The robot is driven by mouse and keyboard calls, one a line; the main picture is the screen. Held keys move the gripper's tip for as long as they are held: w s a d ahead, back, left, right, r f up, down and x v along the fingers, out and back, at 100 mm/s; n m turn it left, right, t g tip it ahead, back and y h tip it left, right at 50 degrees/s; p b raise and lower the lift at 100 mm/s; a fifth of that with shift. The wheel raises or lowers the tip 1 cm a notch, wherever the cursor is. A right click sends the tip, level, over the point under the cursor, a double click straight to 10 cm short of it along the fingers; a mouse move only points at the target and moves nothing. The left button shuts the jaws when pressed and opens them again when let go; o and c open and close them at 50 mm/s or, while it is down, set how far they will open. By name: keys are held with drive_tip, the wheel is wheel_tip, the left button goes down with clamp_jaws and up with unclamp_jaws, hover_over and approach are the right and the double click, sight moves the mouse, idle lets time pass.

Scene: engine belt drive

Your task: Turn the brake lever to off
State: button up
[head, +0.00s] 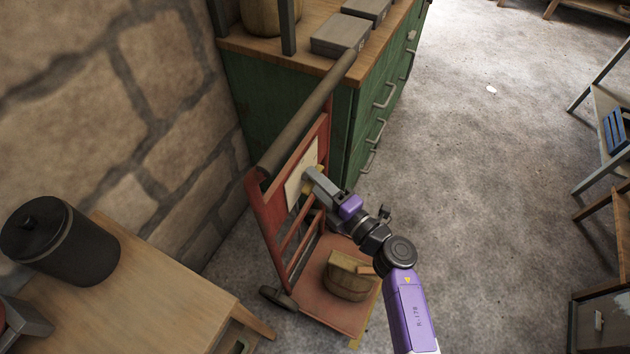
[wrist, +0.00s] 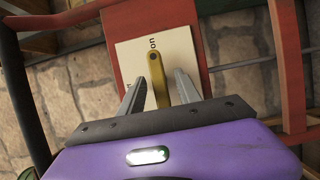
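The brake lever (wrist: 158,80) is a yellow bar on a pale plate (wrist: 190,62) fixed to the red frame of a cart. In the wrist view the word "on" shows on the plate just past the lever's far end. My gripper (wrist: 158,78) is open, with one finger on each side of the lever; I cannot tell whether either finger touches it. In the head view my gripper (head: 311,177) reaches the plate (head: 301,172) from the right and mostly hides the lever. The lever's near end is hidden behind the gripper body.

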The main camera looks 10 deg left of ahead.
drive_tip(key=shift+w+a, duration=0.15)
clamp_jaws()
